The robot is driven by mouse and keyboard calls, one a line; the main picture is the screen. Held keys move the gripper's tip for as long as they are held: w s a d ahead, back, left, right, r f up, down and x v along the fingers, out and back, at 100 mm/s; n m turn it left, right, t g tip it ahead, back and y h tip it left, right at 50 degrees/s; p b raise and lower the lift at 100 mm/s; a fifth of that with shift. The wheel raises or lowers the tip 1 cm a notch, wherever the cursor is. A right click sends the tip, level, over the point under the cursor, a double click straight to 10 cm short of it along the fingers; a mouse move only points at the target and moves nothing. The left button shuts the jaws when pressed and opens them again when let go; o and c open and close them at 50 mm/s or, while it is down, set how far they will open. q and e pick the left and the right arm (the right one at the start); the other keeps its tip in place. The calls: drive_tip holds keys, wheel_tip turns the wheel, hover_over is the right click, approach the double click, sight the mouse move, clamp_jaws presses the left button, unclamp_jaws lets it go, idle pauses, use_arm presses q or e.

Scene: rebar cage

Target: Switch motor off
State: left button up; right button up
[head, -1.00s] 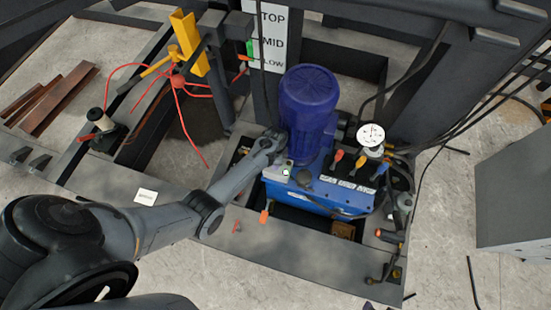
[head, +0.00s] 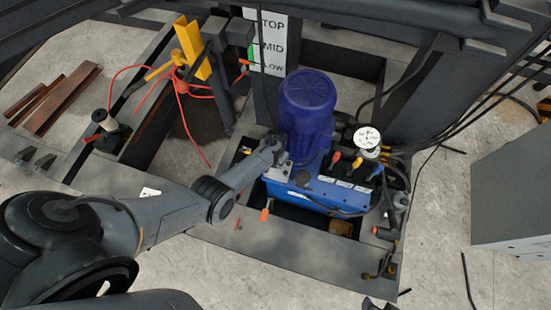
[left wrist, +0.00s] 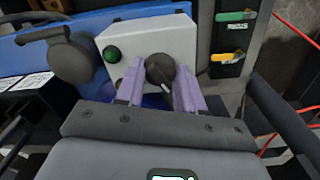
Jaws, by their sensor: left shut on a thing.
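The motor (head: 307,105) is a blue upright cylinder on a blue power unit (head: 312,190) in the head view. A pale switch box (left wrist: 150,50) with a round green lamp (left wrist: 113,54) and a black rotary knob (left wrist: 160,69) shows in the left wrist view. The lamp looks dark green. My left gripper (left wrist: 160,88) has its purple fingers on both sides of the knob and is shut on it. In the head view my left gripper (head: 275,152) is at the box beside the motor and partly hides it. A small dark purple piece at the bottom edge may be my right gripper (head: 369,303).
A white gauge (head: 367,138) and several coloured-handle levers (head: 345,160) stand right of the motor. Black hoses run at the right. A grey cabinet (head: 512,195) is at the far right. Red cables (head: 190,100) and a yellow post (head: 190,50) are at the left.

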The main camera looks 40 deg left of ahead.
use_arm(q)
drive_tip(key=shift+n, duration=1.6)
drive_tip(key=o, duration=1)
drive_tip(key=shift+o, duration=0.2)
drive_tip(key=shift+r, duration=0.1)
wheel_tip(320, 180, up, 9)
drive_tip(key=p, duration=0.5)
drive_tip(key=shift+r+p, duration=0.2)
drive_tip(key=shift+p, duration=0.15)
drive_tip(key=shift+r, duration=0.6)
